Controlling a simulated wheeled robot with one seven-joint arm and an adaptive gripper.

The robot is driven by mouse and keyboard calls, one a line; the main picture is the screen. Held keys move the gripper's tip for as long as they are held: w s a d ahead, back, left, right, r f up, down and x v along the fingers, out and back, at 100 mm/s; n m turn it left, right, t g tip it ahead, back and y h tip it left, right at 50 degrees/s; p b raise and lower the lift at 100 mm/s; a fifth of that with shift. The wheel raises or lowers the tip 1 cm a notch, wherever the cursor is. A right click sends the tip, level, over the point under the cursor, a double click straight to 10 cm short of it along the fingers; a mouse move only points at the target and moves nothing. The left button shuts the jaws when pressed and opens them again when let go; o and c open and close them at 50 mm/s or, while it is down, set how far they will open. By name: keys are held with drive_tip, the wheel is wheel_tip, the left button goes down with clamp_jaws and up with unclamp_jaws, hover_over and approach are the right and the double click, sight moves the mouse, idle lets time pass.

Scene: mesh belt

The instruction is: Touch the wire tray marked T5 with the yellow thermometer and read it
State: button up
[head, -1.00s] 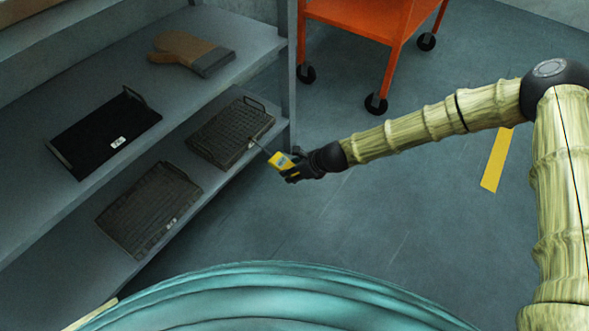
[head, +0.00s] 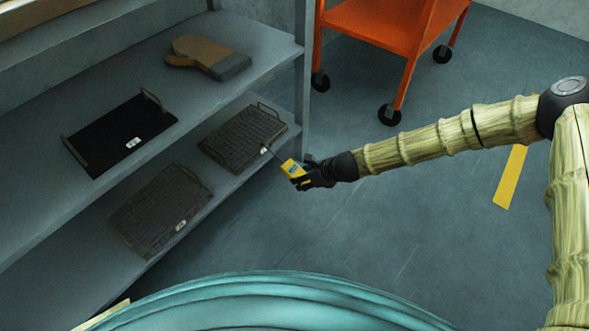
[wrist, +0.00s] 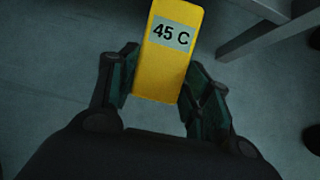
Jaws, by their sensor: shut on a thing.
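My gripper (head: 303,174) is shut on the yellow thermometer (head: 292,168), just off the lower shelf's front edge. In the wrist view the thermometer (wrist: 164,72) sits between both fingers, and its display reads 45 C. Its thin probe points up-left to the front edge of the right-hand wire tray (head: 240,138) on the lower shelf, by that tray's label. I cannot tell whether the tip touches it. A second wire tray (head: 158,205) with a small label lies further left on the same shelf. The labels are too small to read, so I cannot tell which is T5.
A black tray (head: 105,142) with a label and a brown oven mitt (head: 205,55) lie on the upper shelf (head: 95,90). A shelf post (head: 303,80) stands just behind the right-hand tray. An orange cart (head: 375,20) stands behind. The grey floor (head: 390,220) beside my arm is clear.

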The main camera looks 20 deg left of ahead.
idle(0.4)
drive_tip(key=shift+r+p, duration=2.55)
drive_tip(key=shift+r, duration=0.45)
